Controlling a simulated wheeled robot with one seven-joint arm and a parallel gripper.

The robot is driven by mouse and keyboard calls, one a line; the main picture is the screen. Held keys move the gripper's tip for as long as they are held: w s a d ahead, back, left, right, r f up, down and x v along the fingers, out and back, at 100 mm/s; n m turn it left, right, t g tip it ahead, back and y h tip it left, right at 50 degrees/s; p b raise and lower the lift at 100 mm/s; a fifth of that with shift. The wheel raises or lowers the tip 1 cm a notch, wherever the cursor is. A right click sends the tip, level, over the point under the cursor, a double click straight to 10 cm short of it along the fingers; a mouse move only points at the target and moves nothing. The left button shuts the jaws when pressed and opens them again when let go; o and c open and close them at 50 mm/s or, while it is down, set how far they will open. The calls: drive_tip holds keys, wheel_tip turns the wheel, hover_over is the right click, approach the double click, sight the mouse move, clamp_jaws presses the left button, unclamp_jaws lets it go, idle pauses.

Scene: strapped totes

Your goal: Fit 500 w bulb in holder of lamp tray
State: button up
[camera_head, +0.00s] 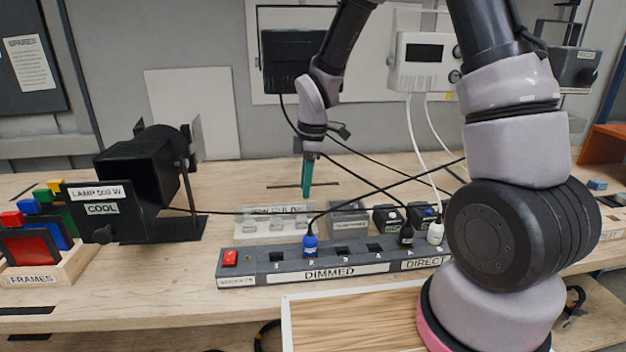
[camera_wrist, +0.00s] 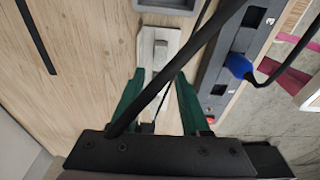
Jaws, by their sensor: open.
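The black lamp housing (camera_head: 145,170) stands at the left of the bench. Its front plate (camera_head: 100,212) reads "LAMP 500 W" and "COOL" and has a black knob. No bulb holder shows on it. A pale rack (camera_head: 262,230) with several small grey pieces lies mid-bench; its label is too small to read, and I cannot tell which piece is a 500 W bulb. My gripper (camera_head: 306,190) points down above the bench just behind the rack. In the wrist view its green fingers (camera_wrist: 160,108) are apart, with the pale rack (camera_wrist: 172,36) beyond them and nothing clearly held.
A dimmer strip (camera_head: 330,262) with blue, black and white plugs lies in front of the rack. Black cables cross near my gripper. A grey bin (camera_head: 348,219) and black boxes (camera_head: 388,217) stand to the right. Colour frames (camera_head: 28,245) fill a wooden box at left.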

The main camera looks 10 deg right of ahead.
sight(302, 209)
drive_tip(key=f, duration=0.6)
drive_tip(key=a+f, duration=0.1)
drive_tip(key=f, duration=0.3)
drive_tip(key=shift+a, duration=0.1)
drive_tip(key=shift+r, duration=0.1)
drive_tip(key=shift+c, duration=0.3)
clamp_jaws()
drive_tip(key=shift+c, duration=1.6)
unclamp_jaws()
clamp_jaws()
drive_tip(key=shift+r, duration=2)
drive_tip(key=shift+r, duration=0.1)
